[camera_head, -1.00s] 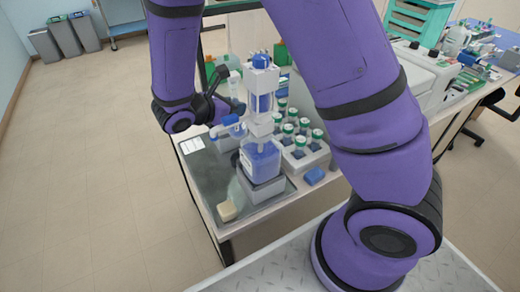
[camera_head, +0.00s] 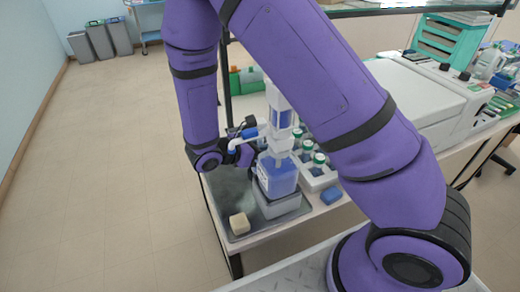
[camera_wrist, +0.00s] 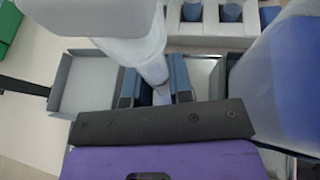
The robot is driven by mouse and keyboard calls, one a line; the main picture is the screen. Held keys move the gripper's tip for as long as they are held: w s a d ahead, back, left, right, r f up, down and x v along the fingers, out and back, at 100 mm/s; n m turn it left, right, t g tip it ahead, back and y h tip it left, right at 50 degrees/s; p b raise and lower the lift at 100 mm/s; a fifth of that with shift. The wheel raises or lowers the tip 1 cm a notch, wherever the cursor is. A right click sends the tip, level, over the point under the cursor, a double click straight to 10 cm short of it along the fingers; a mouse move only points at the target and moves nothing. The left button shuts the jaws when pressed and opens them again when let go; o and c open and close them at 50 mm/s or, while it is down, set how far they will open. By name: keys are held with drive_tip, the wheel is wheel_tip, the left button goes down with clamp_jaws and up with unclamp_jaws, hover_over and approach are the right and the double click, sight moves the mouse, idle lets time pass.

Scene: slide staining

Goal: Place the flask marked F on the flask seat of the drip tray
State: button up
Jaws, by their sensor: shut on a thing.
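In the wrist view my gripper (camera_wrist: 153,86) is shut on a whitish, translucent neck, which looks like that of the flask (camera_wrist: 152,58). No F mark is readable. In the head view the gripper end is mostly hidden behind my wrist and the dispenser. The dark grey drip tray (camera_head: 226,187) lies on the bench by the dispenser bottle (camera_head: 277,177), which holds blue liquid and also fills the right of the wrist view (camera_wrist: 285,80). A grey, walled square (camera_wrist: 90,88) shows left of the gripper; I cannot tell whether it is the flask seat.
A pale block (camera_head: 239,223) lies at the tray's near corner and a blue block (camera_head: 331,196) right of the dispenser. A rack of green-capped bottles (camera_head: 318,177) stands behind it. The tall dispenser pump (camera_head: 279,128) rises close to my wrist. Floor at left is clear.

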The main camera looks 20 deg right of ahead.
drive_tip(key=shift+f, duration=0.25)
drive_tip(key=shift+f, duration=0.35)
drive_tip(key=o, duration=0.7)
drive_tip(key=shift+r, duration=0.3)
drive_tip(key=v, duration=1.2)
